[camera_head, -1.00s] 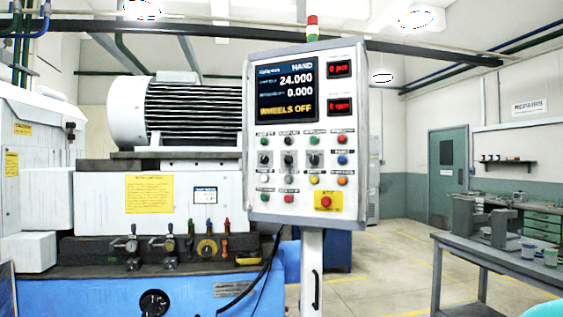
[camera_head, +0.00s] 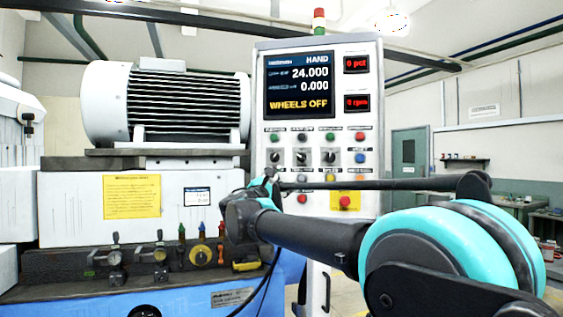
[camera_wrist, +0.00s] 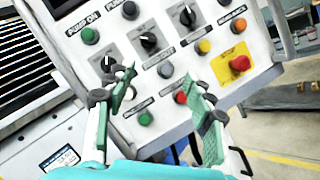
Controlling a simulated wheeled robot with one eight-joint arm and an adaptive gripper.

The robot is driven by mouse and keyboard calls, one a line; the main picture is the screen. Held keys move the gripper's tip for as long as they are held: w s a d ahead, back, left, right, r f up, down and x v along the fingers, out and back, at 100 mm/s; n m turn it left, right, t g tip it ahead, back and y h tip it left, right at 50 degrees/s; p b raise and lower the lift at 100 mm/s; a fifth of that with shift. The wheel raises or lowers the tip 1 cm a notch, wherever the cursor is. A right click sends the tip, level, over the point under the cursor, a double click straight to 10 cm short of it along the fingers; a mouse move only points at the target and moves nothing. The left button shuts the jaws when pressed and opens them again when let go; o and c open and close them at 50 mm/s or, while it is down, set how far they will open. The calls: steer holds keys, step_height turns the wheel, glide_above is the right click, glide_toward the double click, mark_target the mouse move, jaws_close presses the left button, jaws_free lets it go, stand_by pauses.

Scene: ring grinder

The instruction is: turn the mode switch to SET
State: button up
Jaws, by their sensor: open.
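The control panel (camera_head: 374,130) has a row of three black rotary switches: a left one (camera_head: 275,158), a middle one (camera_head: 301,158) and a right one (camera_head: 328,158). Their labels are too small to read, so I cannot tell which is the mode switch. The screen (camera_head: 299,84) reads HAND and WHEELS OFF.
A red emergency stop on a yellow plate (camera_wrist: 239,64) is right of my fingers. Several coloured buttons surround the switches. The grinder (camera_head: 120,200) with its levers stands left of the panel. A black cable (camera_head: 262,290) hangs below.

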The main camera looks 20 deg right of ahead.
steer(key=a+r, duration=0.1)
glide_toward(301, 157)
steer(key=shift+n, duration=0.3)
steer(key=x, duration=0.9)
steer(key=shift+c, duration=0.3)
steer(key=c, duration=1.1)
steer(key=shift+o, duration=0.2)
